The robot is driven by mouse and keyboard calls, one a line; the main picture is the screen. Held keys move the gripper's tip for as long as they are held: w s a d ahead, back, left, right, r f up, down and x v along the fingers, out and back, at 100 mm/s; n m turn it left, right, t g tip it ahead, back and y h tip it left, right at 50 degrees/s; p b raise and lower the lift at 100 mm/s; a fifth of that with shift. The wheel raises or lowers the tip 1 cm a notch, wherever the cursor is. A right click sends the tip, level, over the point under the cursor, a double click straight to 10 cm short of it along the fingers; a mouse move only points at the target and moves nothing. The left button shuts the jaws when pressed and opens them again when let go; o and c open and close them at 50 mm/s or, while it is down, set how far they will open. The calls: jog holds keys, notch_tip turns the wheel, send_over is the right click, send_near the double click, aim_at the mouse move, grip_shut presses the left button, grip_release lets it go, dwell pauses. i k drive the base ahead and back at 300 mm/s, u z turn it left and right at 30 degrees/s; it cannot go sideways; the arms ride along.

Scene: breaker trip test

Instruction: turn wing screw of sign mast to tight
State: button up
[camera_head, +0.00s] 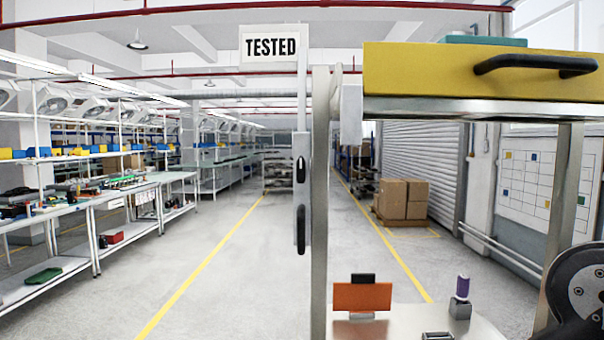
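The sign mast (301,100) is a thin upright pole near the middle of the view. It carries a white sign (270,47) reading TESTED at its top. Its lower part is in a pale grey upright holder (299,200) beside a metal post. Two dark elongated parts show on this holder, an upper one (300,170) and a lower one (301,236), both upright. I cannot tell which of them is the wing screw, or how tight it is. My gripper is not in view; a dark round part of my arm shows at the lower right edge.
A yellow drawer-like box (450,80) with a black handle (535,64) is at the upper right, on metal posts (320,200). Below, a metal tabletop (400,326) holds an orange plate (362,297) and a purple-topped item (462,288). Open floor lies left of the mast.

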aim_at(301, 164)
jog(key=z, duration=1.35)
jog(key=k, duration=1.15)
jog(key=u, duration=1.35)
jog(key=i, duration=0.5)
jog(key=z, duration=0.05)
